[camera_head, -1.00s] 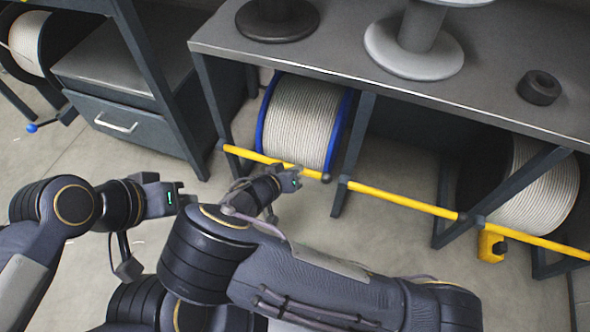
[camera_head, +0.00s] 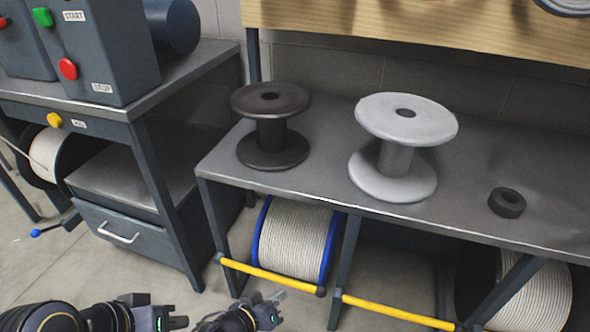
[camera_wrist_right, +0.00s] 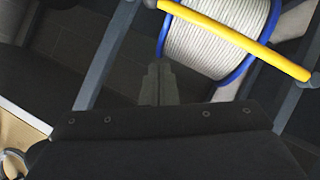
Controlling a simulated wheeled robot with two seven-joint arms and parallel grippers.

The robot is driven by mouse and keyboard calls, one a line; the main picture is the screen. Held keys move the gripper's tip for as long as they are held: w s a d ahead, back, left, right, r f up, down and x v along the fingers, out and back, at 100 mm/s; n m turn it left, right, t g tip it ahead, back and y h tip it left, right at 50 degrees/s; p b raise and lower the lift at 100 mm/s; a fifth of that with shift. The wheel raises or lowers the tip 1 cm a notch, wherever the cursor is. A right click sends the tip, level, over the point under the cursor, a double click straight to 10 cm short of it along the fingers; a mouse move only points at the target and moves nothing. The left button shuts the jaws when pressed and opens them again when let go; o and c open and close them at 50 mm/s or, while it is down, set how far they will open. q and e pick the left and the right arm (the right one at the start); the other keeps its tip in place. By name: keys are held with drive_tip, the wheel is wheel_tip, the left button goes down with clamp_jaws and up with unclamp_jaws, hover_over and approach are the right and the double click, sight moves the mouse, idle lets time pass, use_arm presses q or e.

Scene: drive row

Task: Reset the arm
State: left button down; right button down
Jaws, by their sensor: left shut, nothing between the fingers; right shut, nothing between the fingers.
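My left gripper (camera_head: 168,319) is at the bottom edge of the head view, left of centre, with a small green light; its fingers are hardly visible. My right gripper (camera_head: 276,298) is to its right, low in front of the bench. In the right wrist view its two fingers (camera_wrist_right: 159,84) are together with nothing between them. Ahead of it is a blue-rimmed reel of pale rope (camera_head: 292,238); the reel also shows in the right wrist view (camera_wrist_right: 208,45). Most of both arms is below the head view.
A yellow bar (camera_head: 270,273) runs across the reel's front between dark legs. The bench top (camera_head: 325,150) carries a black spool (camera_head: 270,135), a grey spool (camera_head: 397,155) and a black ring (camera_head: 507,203). A control box (camera_head: 100,50) stands left above a drawer (camera_head: 125,232).

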drive_tip(key=s+d+r+m+g+y, duration=0.1)
drive_tip(key=s+d+r+y, duration=0.4)
drive_tip(key=d, duration=0.4)
drive_tip(key=s+d+r+g+y, duration=0.2)
drive_tip(key=s+d+r, duration=0.3)
drive_tip(key=d+r, duration=0.35)
drive_tip(key=s+d+r+m+g+y, duration=0.1)
drive_tip(key=s+d+r+y, duration=0.35)
drive_tip(key=d, duration=0.45)
wheel_tip(320, 180, up, 38)
drive_tip(key=p, duration=3.7)
drive_tip(key=shift+s+r+g, duration=0.15)
drive_tip(key=shift+g, duration=0.15)
drive_tip(key=shift+d+h, duration=0.1)
drive_tip(key=shift+h, duration=0.15)
